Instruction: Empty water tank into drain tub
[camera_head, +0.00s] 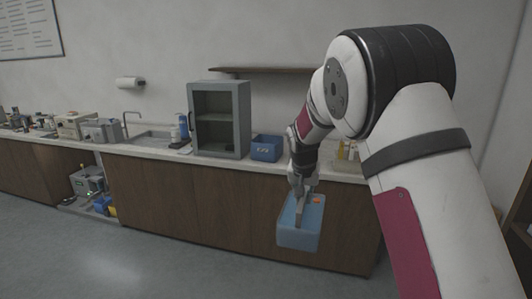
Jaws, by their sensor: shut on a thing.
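My gripper (301,193) is at the end of my arm, pointing down in front of the counter. It is shut on the water tank (299,236), a translucent light-blue box with a small orange spot on top. The tank hangs below the countertop level, in front of the wooden cabinet fronts, and looks slightly tilted. The fingertips are partly hidden, so the exact grip point is unclear. A blue tub (266,148) with white lettering stands on the counter, up and left of the tank; I cannot tell whether it is the drain tub.
A grey glass-fronted cabinet (220,119) stands left of the blue tub. Further left are a sink (152,138) and several machines. A low alcove at left holds a grey machine (87,181). The floor is clear.

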